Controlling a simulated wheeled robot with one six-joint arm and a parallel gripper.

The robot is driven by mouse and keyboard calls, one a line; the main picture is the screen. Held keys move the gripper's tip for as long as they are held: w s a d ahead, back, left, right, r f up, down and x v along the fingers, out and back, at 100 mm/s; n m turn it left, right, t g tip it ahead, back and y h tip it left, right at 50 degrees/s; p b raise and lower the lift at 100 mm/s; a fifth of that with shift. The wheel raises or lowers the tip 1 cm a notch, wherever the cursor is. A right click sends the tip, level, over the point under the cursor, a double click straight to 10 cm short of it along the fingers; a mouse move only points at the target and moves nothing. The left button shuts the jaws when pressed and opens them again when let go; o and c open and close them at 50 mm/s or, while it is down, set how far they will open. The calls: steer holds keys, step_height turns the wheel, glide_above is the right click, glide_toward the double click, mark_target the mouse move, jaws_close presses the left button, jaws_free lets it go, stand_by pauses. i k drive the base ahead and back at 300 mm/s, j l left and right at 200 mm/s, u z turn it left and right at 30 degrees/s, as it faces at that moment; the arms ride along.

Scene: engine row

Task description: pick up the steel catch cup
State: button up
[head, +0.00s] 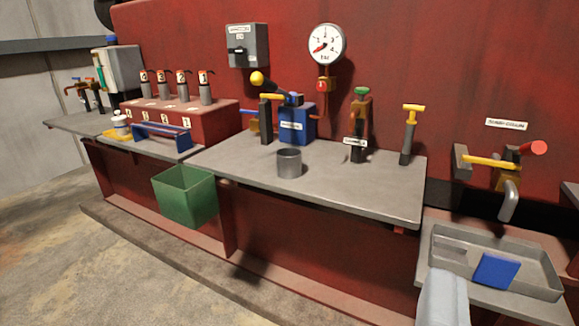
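The steel catch cup (289,163) is a small grey metal cylinder with an open top. It stands upright on the grey bench top (350,185), near its front edge and in front of the blue box. Nothing covers the cup in this view. My gripper does not show in the head view, so I cannot see whether it is open or shut.
Behind the cup are a blue box (297,125) with levers and two valves with handles (359,125). A green bin (185,195) hangs at the bench front, left. A grey tray (530,278) with a blue block sits lower right. Bench right of the cup is clear.

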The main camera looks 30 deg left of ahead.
mark_target(288, 159)
steer(key=i, duration=0.7)
steer(key=i+u, duration=0.15)
steer(key=i, duration=0.55)
